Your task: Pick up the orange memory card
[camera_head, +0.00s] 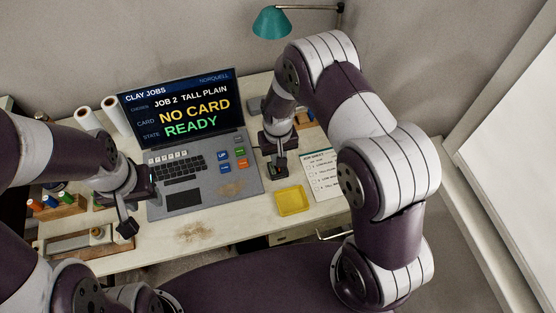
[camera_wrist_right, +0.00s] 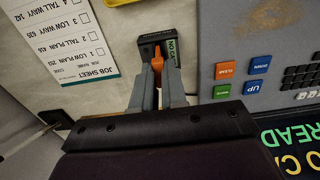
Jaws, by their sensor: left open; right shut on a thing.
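The orange memory card (camera_wrist_right: 157,64) shows in the right wrist view, pinched between the tips of my right gripper (camera_wrist_right: 158,80). In the head view my right gripper (camera_head: 277,167) points down just right of the laptop, and the card is hidden there. My left gripper (camera_head: 126,217) is open and empty over the left front of the desk.
The laptop (camera_head: 182,200) reads "NO CARD" and "READY". A yellow tray (camera_head: 292,201) and a job sheet (camera_head: 323,174) lie right of it. A teal lamp (camera_head: 271,22) hangs behind. The front desk strip is mostly clear.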

